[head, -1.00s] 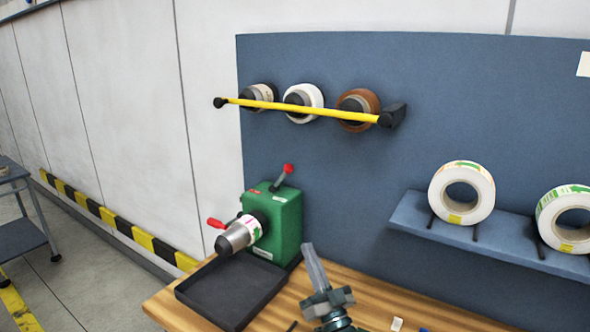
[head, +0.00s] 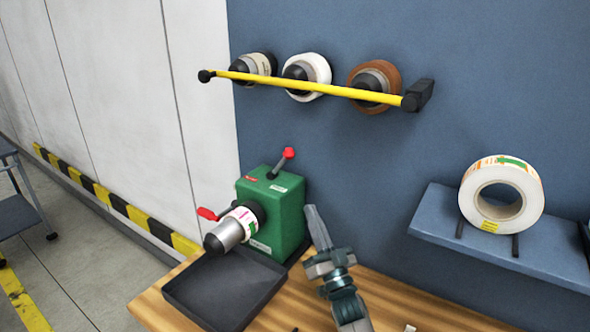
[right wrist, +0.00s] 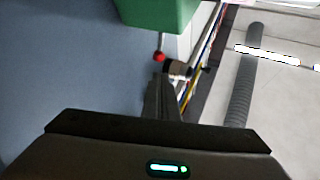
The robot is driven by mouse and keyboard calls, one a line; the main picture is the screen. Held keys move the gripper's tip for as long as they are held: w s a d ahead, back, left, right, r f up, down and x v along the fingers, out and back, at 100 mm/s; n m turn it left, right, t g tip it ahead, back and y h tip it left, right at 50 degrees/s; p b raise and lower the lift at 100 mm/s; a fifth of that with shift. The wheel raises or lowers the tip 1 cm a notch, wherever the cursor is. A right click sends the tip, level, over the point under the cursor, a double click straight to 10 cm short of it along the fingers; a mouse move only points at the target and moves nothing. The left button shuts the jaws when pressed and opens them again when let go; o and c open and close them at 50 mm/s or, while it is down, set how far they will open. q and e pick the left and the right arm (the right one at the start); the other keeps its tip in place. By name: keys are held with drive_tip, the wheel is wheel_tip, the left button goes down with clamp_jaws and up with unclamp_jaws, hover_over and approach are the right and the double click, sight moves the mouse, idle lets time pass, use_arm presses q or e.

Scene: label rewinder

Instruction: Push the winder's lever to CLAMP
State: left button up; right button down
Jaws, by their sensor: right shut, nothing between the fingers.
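The green winder (head: 287,228) stands at the back left of the wooden bench. Its lever (head: 281,163) rises from the top, tilted to the right, and ends in a red knob. Small labels on the top are too small to read. In the right wrist view, the green housing (right wrist: 157,12) is at the top edge, with the red knob (right wrist: 160,57) below it. My right gripper (head: 311,210) is shut and empty, pointing up just right of the winder, lower than the knob and apart from it. Its fingers (right wrist: 161,95) also show in the wrist view. My left gripper is out of view.
A second red handle (head: 207,214) is on the winder's left side, near a label roll (head: 246,221) on the spindle. A black tray (head: 215,291) lies below. A yellow bar (head: 300,86) crosses several rolls above. A shelf (head: 540,256) is at right.

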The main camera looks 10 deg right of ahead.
drive_tip(key=b, duration=0.2)
approach(281, 164)
wheel_tip(281, 164, up, 6)
drive_tip(key=w+d, duration=0.1)
drive_tip(key=w, duration=0.1)
drive_tip(key=shift+w+d, duration=0.15)
drive_tip(key=shift+w, duration=0.15)
drive_tip(key=shift+w+r+p, duration=0.1)
drive_tip(key=shift+r+p, duration=0.1)
drive_tip(key=shift+p, duration=0.1)
